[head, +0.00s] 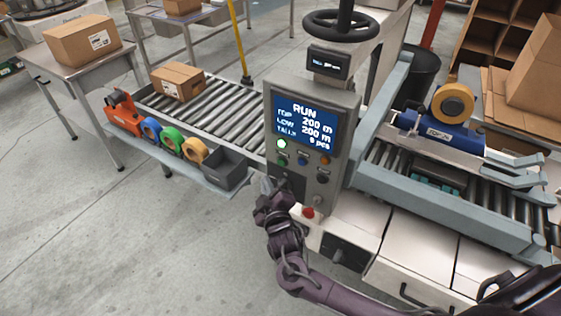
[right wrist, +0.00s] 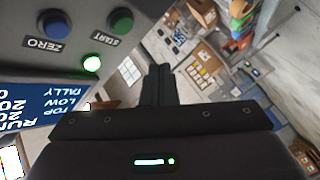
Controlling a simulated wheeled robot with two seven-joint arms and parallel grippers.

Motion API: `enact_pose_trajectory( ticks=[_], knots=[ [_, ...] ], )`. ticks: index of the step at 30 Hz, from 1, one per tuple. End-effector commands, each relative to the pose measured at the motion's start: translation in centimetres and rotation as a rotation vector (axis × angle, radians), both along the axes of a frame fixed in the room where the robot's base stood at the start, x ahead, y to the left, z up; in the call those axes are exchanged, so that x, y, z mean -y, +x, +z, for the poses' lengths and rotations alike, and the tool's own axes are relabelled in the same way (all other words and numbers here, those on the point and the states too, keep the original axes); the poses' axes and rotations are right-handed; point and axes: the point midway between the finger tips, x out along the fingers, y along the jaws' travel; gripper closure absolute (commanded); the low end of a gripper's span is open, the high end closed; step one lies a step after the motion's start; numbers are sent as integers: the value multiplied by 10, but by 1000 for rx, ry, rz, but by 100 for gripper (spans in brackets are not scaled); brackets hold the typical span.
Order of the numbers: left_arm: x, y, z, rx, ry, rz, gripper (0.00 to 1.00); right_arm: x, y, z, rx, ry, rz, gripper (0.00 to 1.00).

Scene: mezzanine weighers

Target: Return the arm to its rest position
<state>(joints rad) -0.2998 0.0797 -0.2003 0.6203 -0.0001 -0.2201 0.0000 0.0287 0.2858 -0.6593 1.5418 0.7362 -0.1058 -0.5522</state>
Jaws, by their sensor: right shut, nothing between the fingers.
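My right gripper (head: 266,185) is shut and empty, just in front of the lower left part of the grey control panel (head: 312,100). Its arm reaches in from the lower right. In the right wrist view the closed fingers (right wrist: 157,84) point past the panel's edge, with nothing between them. The panel screen (head: 304,124) reads RUN with two lines of 200 m and a tally that looks like 9 pcs. A lit green-white button (right wrist: 92,63) shows beside the START button (right wrist: 120,21) and the blue ZERO button (right wrist: 56,24). My left gripper is not in view.
A roller conveyor (head: 215,108) carrying a cardboard box (head: 177,81) lies left of the panel. Tape rolls (head: 172,138) and a grey bin (head: 225,168) sit along its front shelf. A red knob (head: 308,212) is just right of my gripper. Open floor lies at lower left.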

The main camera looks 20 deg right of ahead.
Motion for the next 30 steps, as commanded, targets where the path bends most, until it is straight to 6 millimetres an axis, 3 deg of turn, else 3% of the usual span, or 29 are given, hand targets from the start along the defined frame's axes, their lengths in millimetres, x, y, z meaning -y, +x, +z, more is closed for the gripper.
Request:
enact_pose_trajectory(
  ticks=[22, 26, 30],
  knots=[
    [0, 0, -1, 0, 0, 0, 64, 1, 0, -6, -9, 1, 1, 100],
    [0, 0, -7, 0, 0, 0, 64, 9, -7, -48, -82, 14, -5, 100],
    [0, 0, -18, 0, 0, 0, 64, 27, -31, -140, -250, 55, -22, 100]
  ],
)
